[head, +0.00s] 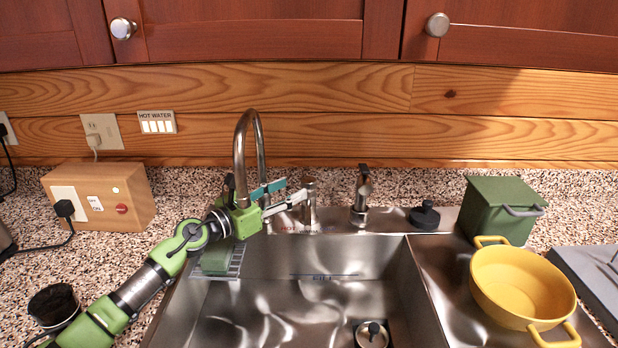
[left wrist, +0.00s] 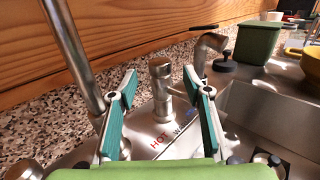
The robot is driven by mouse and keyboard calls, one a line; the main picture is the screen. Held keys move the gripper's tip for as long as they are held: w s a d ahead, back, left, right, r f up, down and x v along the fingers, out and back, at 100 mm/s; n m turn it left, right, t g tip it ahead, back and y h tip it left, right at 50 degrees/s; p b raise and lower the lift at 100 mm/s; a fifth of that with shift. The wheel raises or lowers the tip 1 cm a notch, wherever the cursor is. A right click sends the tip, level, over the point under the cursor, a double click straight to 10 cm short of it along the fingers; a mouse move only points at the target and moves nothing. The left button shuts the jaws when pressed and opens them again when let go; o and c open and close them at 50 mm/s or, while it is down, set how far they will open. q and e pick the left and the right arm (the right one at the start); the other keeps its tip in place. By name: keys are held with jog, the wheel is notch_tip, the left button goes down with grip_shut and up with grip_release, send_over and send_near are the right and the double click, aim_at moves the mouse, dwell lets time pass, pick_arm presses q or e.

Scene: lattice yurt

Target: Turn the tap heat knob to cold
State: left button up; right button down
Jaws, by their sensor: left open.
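The tap heat knob (head: 309,197) is a short metal post with a cylindrical head behind the sink, right of the tall curved spout (head: 260,140). In the left wrist view the knob (left wrist: 160,84) stands upright between and beyond my open fingers, with no clear contact. The knob's exact turn is hard to tell. My left gripper (head: 294,190) is open and empty, pointing at the knob from the left. My right gripper is out of view.
The steel sink (head: 330,305) lies in front. Another metal fixture (head: 361,196) and a black stopper (head: 425,215) stand right of the knob. A green bin (head: 495,210) and yellow pot (head: 505,285) are further right. The spout rises close beside my left gripper.

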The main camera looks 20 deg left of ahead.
aim_at(303, 183)
pick_arm(q)
jog(key=b+x, duration=0.1)
jog(key=x, duration=0.7)
jog(key=shift+f, duration=0.1)
jog(key=shift+s+a, duration=0.1)
grip_shut()
